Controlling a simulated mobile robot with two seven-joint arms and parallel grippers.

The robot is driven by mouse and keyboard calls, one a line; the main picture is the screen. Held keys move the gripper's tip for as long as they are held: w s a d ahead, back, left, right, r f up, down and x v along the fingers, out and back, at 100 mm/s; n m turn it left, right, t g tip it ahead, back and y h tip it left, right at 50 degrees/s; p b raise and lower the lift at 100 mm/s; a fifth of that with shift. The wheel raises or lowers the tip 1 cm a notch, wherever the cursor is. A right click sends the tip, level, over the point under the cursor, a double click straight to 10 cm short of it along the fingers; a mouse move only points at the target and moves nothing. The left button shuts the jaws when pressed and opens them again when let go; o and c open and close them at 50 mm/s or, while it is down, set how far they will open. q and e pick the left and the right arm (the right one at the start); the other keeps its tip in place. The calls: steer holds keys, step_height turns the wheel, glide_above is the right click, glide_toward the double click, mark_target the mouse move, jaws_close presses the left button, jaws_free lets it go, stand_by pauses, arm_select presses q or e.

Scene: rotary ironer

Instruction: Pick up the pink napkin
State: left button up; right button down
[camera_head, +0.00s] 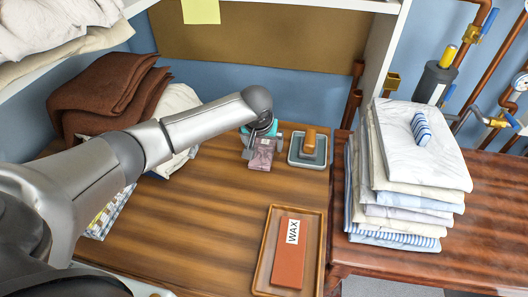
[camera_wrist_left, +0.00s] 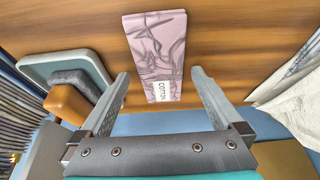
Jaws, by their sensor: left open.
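The pink napkin (camera_head: 261,157) is a flat, narrow folded piece with a marbled pattern, lying on the wooden table near the back. In the left wrist view the napkin (camera_wrist_left: 160,45) carries a white label reading COTTON at its near end. My left gripper (camera_wrist_left: 160,76) is open, with its two fingers apart on either side of the napkin's labelled end in the picture. It holds nothing. In the head view my left gripper (camera_head: 262,132) is over the far end of the napkin, partly hiding it. I cannot tell the height between them. My right gripper is not in view.
A grey tray (camera_head: 293,160) with a brown-handled block stands just right of the napkin. A wooden tray (camera_head: 261,283) holds a brown WAX block (camera_head: 289,255). A folded linen stack (camera_head: 405,195) stands at right. Brown towels (camera_head: 105,90) and pale cloth lie at left. The table's middle is clear.

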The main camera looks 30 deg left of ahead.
arm_select(q)
steer(key=shift+w+f, duration=0.15)
steer(key=shift+f, duration=0.25)
steer(key=shift+r, duration=0.1)
steer(key=c, duration=1.3)
